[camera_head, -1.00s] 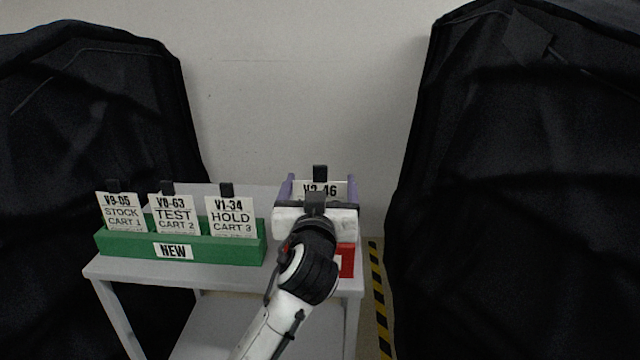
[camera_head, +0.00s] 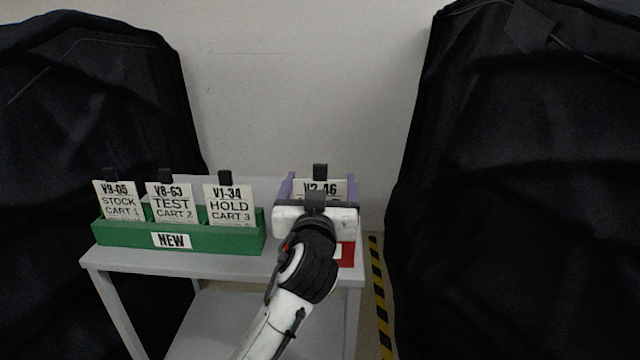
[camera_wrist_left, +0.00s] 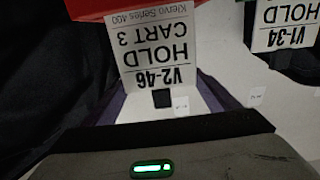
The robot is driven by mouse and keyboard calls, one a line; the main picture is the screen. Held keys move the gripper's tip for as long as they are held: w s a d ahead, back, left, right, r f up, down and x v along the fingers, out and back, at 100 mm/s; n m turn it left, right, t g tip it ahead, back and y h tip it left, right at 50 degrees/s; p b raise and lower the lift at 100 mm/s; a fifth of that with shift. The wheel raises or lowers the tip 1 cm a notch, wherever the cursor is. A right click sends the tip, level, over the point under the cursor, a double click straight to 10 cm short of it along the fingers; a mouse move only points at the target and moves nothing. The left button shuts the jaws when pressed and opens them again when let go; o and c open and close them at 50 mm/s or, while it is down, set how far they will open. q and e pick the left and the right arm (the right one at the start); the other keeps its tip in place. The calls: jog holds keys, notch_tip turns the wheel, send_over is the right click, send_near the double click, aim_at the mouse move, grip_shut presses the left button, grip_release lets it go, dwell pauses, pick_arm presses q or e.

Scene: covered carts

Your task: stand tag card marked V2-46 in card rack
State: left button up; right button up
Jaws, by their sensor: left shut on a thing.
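The white tag card marked V2-46 (camera_head: 320,187) has a black tab at its top and is mostly hidden behind my left gripper in the head view. In the left wrist view the card (camera_wrist_left: 158,50) shows upside down, reading HOLD CART 3. My left gripper (camera_head: 319,190) is shut on it, its purple fingers on either side. The red rack (camera_head: 347,255) is partly hidden behind my arm; it also shows in the left wrist view (camera_wrist_left: 110,8) at the card's lower edge. I cannot tell whether the card is in its slot.
A green rack (camera_head: 110,234) labelled NEW stands on the grey cart (camera_head: 200,262), holding cards V9-05 (camera_head: 118,203), V8-63 (camera_head: 172,205) and V1-34 (camera_head: 229,207). Black covered carts stand left (camera_head: 90,110) and right (camera_head: 520,180). Yellow-black tape (camera_head: 378,290) marks the floor.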

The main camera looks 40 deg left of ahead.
pick_arm(q)
jog(key=shift+f+b, duration=0.8)
jog(key=shift+f, duration=0.25)
jog(key=o, duration=1.3)
jog(key=v, duration=0.7)
jog(key=shift+s+d+b, duration=0.2)
jog(key=shift+b, duration=0.1)
